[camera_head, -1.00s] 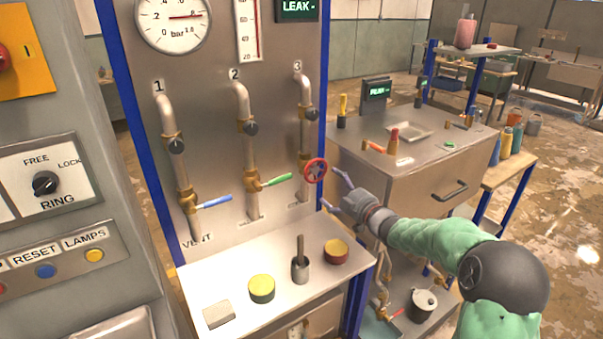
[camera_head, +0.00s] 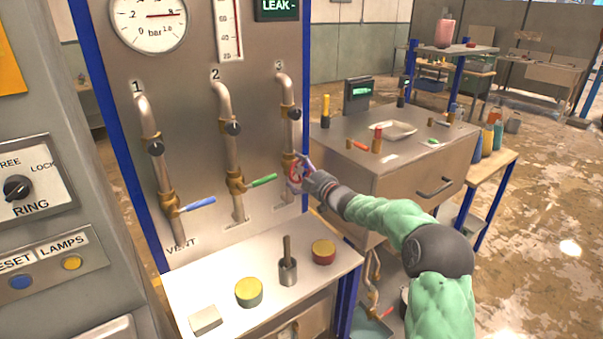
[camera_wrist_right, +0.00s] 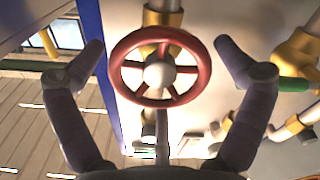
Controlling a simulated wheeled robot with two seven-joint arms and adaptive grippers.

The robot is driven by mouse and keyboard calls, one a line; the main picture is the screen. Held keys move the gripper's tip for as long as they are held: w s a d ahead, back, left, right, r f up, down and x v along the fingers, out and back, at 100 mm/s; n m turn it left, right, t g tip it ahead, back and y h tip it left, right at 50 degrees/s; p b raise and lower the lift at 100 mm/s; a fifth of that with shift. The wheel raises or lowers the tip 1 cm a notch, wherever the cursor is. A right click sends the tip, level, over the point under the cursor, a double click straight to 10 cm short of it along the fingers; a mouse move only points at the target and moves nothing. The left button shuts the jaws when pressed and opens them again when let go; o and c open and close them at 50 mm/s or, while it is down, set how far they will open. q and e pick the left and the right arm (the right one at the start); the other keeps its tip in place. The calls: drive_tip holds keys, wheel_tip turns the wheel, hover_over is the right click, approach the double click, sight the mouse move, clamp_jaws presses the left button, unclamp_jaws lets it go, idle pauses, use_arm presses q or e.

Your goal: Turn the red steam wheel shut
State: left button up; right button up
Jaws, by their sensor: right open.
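The red steam wheel (camera_head: 293,173) is on pipe 3 at the right side of the steel panel. My right gripper (camera_head: 300,172) is at the wheel and partly covers it in the head view. In the right wrist view the red wheel (camera_wrist_right: 160,68) faces the camera, with a pale hub and spokes. The open fingers of my right gripper (camera_wrist_right: 168,62) stand on either side of the rim, with a gap on both sides. My left gripper is not in view.
A blue lever (camera_head: 198,204) and a green lever (camera_head: 262,181) are on pipes 1 and 2. A steel cabinet (camera_head: 400,185) stands to the right.

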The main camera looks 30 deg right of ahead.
drive_tip(key=c, duration=0.9)
